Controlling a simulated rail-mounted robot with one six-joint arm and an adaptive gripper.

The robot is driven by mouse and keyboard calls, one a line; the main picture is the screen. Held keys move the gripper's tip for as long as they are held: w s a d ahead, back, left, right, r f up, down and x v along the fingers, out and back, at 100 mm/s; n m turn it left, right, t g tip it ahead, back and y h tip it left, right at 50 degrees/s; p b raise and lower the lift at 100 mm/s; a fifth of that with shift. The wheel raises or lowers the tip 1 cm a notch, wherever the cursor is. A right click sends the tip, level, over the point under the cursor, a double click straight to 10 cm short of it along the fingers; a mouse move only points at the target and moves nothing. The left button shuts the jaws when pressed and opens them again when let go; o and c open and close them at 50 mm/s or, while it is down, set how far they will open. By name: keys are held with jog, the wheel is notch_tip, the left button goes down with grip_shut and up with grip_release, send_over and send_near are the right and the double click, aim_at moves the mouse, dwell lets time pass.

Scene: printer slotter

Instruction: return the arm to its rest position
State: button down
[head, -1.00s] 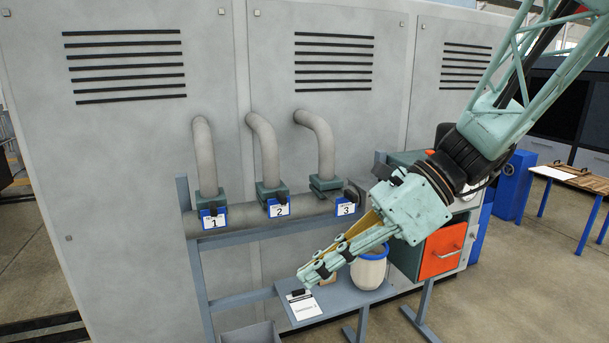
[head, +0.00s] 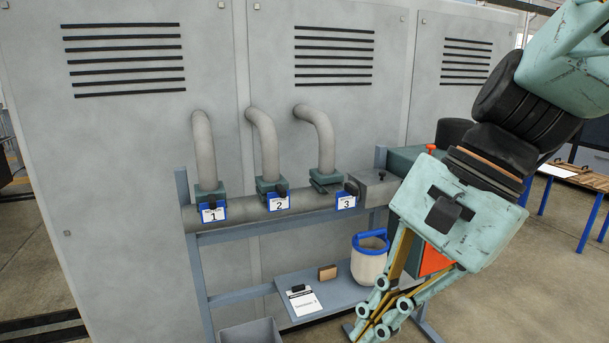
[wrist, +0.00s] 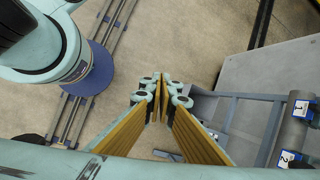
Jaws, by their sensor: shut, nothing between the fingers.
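My gripper (head: 372,333) hangs at the lower right of the head view, fingers pointing down and to the left. Its fingertips lie at the bottom edge of that view. In the wrist view the yellow-padded fingers (wrist: 160,82) come together at their tips with nothing between them. The gripper is in the air in front of the pipe stand, right of the low shelf, and touches nothing that I can see. My arm comes in from the upper right of the head view.
Pipes with valves labelled 1 (head: 213,212), 2 (head: 279,202) and 3 (head: 346,202) run along the grey cabinet (head: 110,150). A shelf (head: 345,297) holds a blue-rimmed bucket (head: 369,262), a clipboard (head: 303,302) and a small brown block (head: 327,273). Open floor (head: 555,270) lies right.

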jog(key=s+d+n+t+h+b, duration=0.2)
jog(key=s+d+n+t+h, duration=0.2)
jog(key=s+d+n, duration=0.4)
jog(key=shift+d+f+n+h+b, duration=0.5)
jog(key=shift+d+n, duration=0.6)
jog(key=shift+d, duration=1)
